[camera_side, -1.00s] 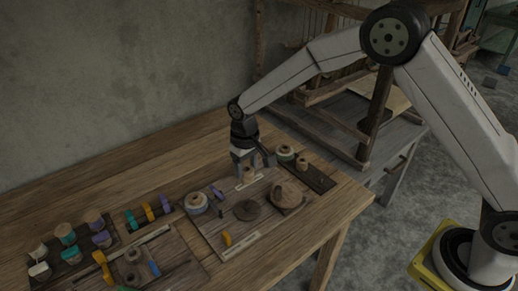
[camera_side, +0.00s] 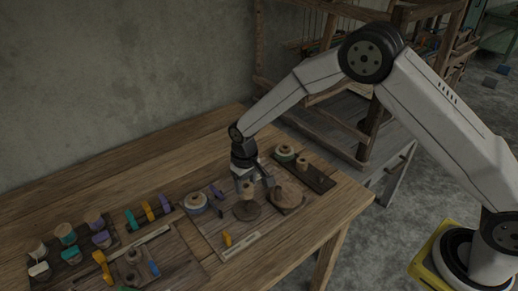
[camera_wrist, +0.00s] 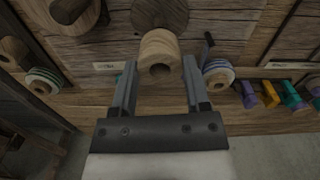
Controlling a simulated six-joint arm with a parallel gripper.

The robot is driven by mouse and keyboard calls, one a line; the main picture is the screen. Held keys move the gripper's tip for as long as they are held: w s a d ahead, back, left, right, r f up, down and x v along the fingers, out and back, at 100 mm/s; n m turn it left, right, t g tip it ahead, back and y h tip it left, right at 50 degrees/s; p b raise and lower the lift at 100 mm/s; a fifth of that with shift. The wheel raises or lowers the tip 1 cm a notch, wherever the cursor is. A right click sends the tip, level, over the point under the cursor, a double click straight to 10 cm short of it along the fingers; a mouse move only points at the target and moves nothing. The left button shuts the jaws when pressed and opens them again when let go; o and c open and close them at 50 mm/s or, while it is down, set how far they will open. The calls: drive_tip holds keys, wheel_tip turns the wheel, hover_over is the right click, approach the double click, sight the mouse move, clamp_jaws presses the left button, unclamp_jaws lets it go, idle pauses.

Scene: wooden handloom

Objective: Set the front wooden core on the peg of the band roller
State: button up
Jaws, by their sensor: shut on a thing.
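My gripper (camera_side: 249,186) is shut on a pale wooden core (camera_wrist: 158,52). In the wrist view the core sits between the fingertips, its round hole facing the camera. In the side view my gripper holds the core (camera_side: 247,190) over the board, close above a dark round disc (camera_side: 247,211). This disc shows just beyond the core in the wrist view (camera_wrist: 160,12). A larger round wooden piece (camera_side: 287,194) lies to its right. I cannot tell which is the band roller; no peg shows clearly. The gap beneath the core is hard to judge.
A wound spool (camera_side: 196,203) stands left of the disc and a yellow piece (camera_side: 227,239) lies in front. A dark board (camera_side: 320,180) at the back right bears a green-and-white spool (camera_side: 285,153) and a small wooden core (camera_side: 302,163). Several coloured pieces fill the table's left.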

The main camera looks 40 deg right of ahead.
drive_tip(key=shift+f, duration=2.45)
drive_tip(key=shift+f, duration=0.7)
drive_tip(key=o, duration=1.1)
drive_tip(key=shift+c, duration=0.2)
drive_tip(key=shift+r, duration=0.1)
drive_tip(key=shift+r, duration=3.45)
